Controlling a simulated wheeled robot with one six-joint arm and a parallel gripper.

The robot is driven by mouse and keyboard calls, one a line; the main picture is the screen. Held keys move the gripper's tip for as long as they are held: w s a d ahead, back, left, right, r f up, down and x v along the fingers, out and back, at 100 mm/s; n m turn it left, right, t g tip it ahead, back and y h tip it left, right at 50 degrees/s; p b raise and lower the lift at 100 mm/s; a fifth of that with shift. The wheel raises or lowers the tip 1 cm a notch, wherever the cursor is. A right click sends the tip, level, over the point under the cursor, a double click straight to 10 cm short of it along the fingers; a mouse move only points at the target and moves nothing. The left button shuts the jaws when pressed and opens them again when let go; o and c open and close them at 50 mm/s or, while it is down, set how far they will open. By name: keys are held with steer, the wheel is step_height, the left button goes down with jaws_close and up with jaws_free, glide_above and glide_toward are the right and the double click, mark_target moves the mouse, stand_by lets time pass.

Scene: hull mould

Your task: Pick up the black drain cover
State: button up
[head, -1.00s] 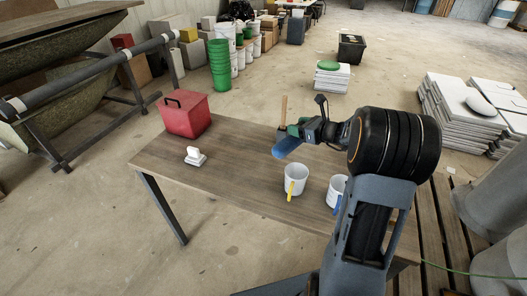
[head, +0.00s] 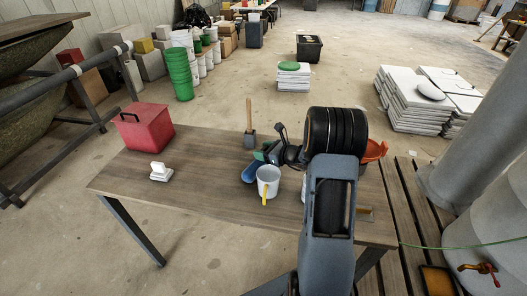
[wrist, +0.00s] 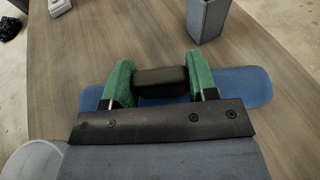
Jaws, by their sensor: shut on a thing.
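My gripper (wrist: 160,88) has green fingers, shut on a dark block that looks like the black grip (wrist: 160,82) of a flat blue float (wrist: 245,84). My gripper also shows in the head view (head: 264,154), partly hidden behind my arm. I see no thing that is clearly a black drain cover.
My arm hides much of the right side. The table's front left is clear.

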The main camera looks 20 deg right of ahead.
steer(key=shift+f, duration=0.15)
steer(key=o, duration=1)
